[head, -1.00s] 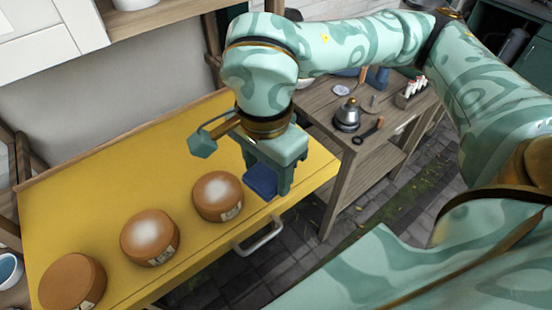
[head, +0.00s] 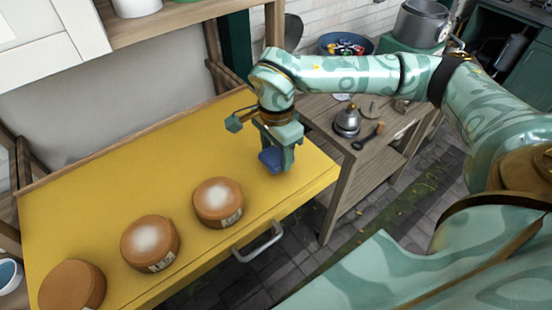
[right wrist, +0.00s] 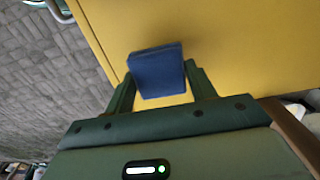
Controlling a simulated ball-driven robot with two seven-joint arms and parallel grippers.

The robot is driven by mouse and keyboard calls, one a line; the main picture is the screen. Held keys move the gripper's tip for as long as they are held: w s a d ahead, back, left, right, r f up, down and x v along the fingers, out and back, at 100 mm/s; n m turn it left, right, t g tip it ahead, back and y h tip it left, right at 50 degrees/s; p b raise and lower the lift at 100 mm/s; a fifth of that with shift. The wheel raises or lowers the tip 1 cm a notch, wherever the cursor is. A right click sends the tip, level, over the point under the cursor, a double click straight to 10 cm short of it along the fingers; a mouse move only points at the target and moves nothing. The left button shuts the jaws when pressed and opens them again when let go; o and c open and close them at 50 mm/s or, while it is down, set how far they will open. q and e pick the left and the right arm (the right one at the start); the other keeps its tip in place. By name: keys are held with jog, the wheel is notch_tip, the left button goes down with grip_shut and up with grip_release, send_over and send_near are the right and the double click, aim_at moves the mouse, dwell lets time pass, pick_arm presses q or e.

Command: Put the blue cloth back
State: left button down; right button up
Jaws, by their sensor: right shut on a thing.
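The blue cloth (head: 270,160) is a small folded block at the right part of the yellow tabletop. My right gripper (head: 277,165) is shut on it, with fingers pointing down. In the right wrist view the cloth (right wrist: 158,72) sits between the two fingers of the right gripper (right wrist: 162,85), with yellow surface behind it. I cannot tell whether the cloth touches the tabletop or hangs just above it. My left gripper is not in view.
Three round brown cheeses (head: 218,202) stand in a row along the front of the yellow tabletop (head: 110,195). A metal handle (head: 258,243) sticks out at its front edge. A wooden side table (head: 345,150) holds a kettle (head: 347,120). The tabletop's back half is clear.

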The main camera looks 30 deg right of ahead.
aim_at(276, 155)
jog(key=shift+a+f, duration=0.1)
jog(key=shift+f, duration=1.3)
jog(key=shift+f, duration=0.15)
jog(key=o, duration=1)
jog(key=shift+c, duration=0.2)
notch_tip(276, 155, up, 12)
jog(key=p, duration=0.1)
jog(key=shift+r, duration=0.2)
